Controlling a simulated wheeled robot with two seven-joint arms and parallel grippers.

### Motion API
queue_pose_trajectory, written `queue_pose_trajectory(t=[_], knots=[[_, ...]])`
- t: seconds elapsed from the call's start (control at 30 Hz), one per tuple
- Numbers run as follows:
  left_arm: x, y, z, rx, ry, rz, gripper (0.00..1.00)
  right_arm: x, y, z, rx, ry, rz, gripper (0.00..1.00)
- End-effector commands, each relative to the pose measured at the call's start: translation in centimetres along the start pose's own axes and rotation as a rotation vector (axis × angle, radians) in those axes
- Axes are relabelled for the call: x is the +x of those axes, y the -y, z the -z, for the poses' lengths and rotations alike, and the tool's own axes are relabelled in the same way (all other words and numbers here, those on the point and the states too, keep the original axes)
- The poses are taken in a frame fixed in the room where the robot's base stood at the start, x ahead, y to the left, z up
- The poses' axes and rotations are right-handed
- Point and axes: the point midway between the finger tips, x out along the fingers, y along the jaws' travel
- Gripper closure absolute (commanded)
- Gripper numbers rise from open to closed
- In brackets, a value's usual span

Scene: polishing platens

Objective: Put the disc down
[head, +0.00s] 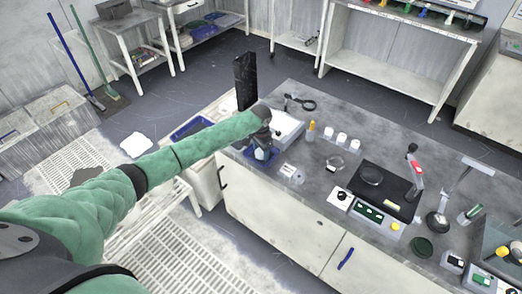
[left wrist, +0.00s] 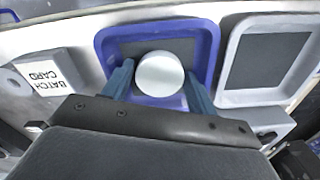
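The disc (left wrist: 160,74) is pale, round and flat-looking. In the left wrist view it lies between the two blue-grey fingers of my left gripper (left wrist: 160,80), which appear to touch its sides. Behind the disc is a blue tray (left wrist: 103,45) with a dark floor; whether the disc rests on that floor or is just above it I cannot tell. In the head view my left gripper (head: 262,149) points down over the blue tray at the near-left corner of the bench, largely hiding it. My right gripper is not in view.
A pale grey tray (left wrist: 232,97) stands right of the blue one, and a batch card (left wrist: 43,75) left of it. On the bench (head: 300,215) are a bottle with an orange cap (head: 311,131), white jars (head: 342,139) and a black plate (head: 383,188). A tall dark block (head: 245,80) stands behind the gripper.

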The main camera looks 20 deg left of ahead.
Motion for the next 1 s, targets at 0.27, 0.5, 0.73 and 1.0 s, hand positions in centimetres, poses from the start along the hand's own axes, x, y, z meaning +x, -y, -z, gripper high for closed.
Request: queue_pose_trajectory(t=[0.27, 0.5, 0.73, 1.0], knots=[[-0.1, 0.0, 0.0, 0.0, -0.001, 0.0, 0.4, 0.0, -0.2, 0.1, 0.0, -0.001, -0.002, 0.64], [-1.8, 0.1, 0.1, 0.0, -0.003, 0.001, 0.4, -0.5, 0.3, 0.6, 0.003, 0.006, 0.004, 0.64], [-6.1, 0.1, 0.1, 0.001, -0.003, 0.002, 0.4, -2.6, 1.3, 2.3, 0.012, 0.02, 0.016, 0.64], [-10.5, 0.0, 0.1, 0.001, -0.003, 0.001, 0.4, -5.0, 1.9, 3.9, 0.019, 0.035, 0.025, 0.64]])
